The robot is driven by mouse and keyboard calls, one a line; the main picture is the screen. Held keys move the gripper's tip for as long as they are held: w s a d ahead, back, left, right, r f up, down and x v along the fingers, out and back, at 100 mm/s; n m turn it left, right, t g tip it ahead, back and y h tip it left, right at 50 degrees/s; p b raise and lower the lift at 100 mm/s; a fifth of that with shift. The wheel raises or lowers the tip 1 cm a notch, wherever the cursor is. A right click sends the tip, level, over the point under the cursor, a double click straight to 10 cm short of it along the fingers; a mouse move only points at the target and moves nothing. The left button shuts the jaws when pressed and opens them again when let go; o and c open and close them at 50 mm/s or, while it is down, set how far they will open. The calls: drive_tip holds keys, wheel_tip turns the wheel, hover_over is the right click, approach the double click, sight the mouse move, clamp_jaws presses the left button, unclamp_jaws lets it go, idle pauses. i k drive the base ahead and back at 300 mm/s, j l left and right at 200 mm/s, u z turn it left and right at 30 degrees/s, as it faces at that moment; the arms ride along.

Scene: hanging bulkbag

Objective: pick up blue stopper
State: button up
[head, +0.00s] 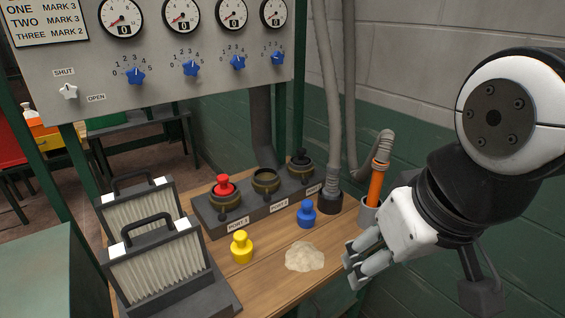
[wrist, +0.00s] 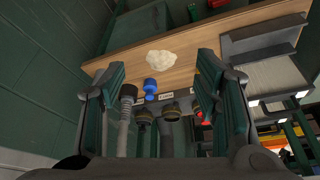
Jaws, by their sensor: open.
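The blue stopper (head: 307,214) stands upright on the wooden bench (head: 262,285), in front of the port block and left of the hose end. In the wrist view the blue stopper (wrist: 150,86) shows between the fingers, some distance beyond them, nearer the left finger. My gripper (head: 352,270) is at the right of the head view, apart from the stopper and to its lower right. In the wrist view my gripper (wrist: 160,80) has its fingers spread wide with nothing held between them.
A pale powder heap (head: 304,257) lies in front of the blue stopper. A yellow stopper (head: 241,247) stands left. A grey hose (head: 331,200) and orange-handled tool (head: 377,180) stand right. Filters (head: 155,270) fill the left.

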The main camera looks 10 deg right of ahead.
sight(306, 215)
drive_tip(key=z, duration=0.1)
drive_tip(key=i+l, duration=0.35)
drive_tip(key=i+l+u, duration=0.1)
drive_tip(key=i+l, duration=0.25)
drive_tip(key=l, duration=0.2)
